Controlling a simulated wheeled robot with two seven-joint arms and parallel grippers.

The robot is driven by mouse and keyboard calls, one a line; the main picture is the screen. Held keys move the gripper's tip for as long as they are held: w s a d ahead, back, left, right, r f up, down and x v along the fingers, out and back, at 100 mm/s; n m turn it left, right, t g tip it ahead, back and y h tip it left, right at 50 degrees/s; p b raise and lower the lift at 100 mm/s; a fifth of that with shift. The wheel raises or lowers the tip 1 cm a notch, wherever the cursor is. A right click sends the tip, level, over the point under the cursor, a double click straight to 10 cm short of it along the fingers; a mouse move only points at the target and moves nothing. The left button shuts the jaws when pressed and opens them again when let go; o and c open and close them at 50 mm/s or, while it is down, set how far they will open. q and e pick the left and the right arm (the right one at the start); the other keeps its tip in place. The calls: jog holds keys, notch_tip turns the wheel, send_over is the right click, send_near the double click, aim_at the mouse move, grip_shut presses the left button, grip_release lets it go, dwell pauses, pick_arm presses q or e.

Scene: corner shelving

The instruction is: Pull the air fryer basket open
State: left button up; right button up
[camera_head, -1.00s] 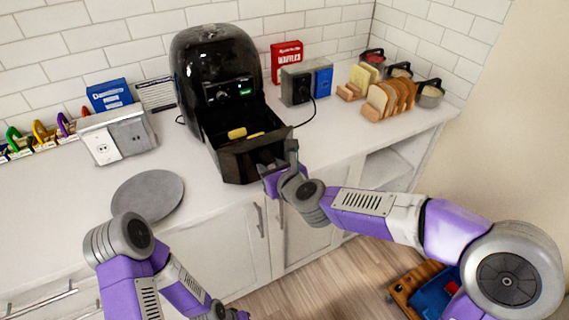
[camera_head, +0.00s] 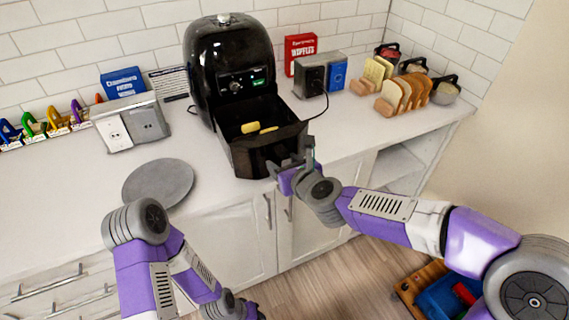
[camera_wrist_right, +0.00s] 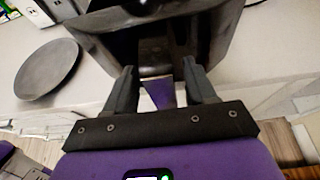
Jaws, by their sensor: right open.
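The black air fryer (camera_head: 232,75) stands on the counter against the tiled wall. Its basket (camera_head: 262,145) is pulled out toward me, and yellow food pieces (camera_head: 260,128) lie inside. My right gripper (camera_head: 290,168) is at the front of the basket, by its handle. In the right wrist view, the open fingers of the right gripper (camera_wrist_right: 158,82) stand on either side of the handle (camera_wrist_right: 158,95), with the basket front (camera_wrist_right: 110,42) just beyond. I cannot tell whether a finger touches it. My left arm shows at the lower left, but its gripper does not show clearly.
A grey round plate (camera_head: 158,184) lies left of the basket. Outlet boxes (camera_head: 130,122) stand left of the fryer. A bread rack (camera_head: 403,92), jars (camera_head: 445,88) and a red box (camera_head: 299,54) stand to the right. The counter front is clear.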

jog(key=shift+d+r, duration=0.1)
jog(key=v, duration=0.7)
jog(key=shift+s, duration=0.25)
jog(key=s+d+f+n+g+h+p, duration=0.1)
jog(key=d+f+n+g+p, duration=0.15)
jog(key=f+n, duration=0.7)
jog(key=s+d+f+n+g+p, duration=0.1)
jog(key=d+f+n+g, duration=0.25)
jog(key=f, duration=1.15)
jog(key=s+d+f+n+g+p, duration=0.1)
jog(key=s+f+n+g, duration=0.4)
jog(key=s+f+n, duration=1)
jog(key=shift+s+d+f+h+p, duration=0.15)
jog(key=shift+s+f+h+p, duration=0.15)
jog(key=shift+s+f+p, duration=0.3)
